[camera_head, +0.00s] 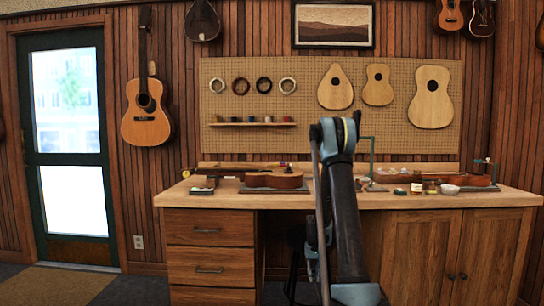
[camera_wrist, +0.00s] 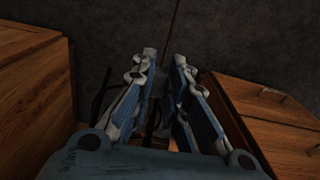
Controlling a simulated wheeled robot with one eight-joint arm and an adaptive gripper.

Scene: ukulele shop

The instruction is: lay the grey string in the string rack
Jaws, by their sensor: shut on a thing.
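My gripper (camera_wrist: 165,58) shows in the wrist view, its two blue-grey fingers reaching up the picture with a narrow gap between the tips. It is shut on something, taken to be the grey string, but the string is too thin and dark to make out. In the head view my raised arm covers the middle of the bench, and the gripper cannot be made out. I cannot tell which thing is the string rack; a narrow shelf (camera_head: 252,124) with small items is on the pegboard, below several hanging rings.
The wooden bench (camera_head: 440,202) holds ukulele parts, including a body (camera_head: 273,180) at left, and small jars and a white bowl (camera_head: 449,189) at right. Drawers (camera_head: 208,231) and a door cabinet (camera_head: 430,250) flank the open knee space. A guitar (camera_head: 147,122) hangs at left.

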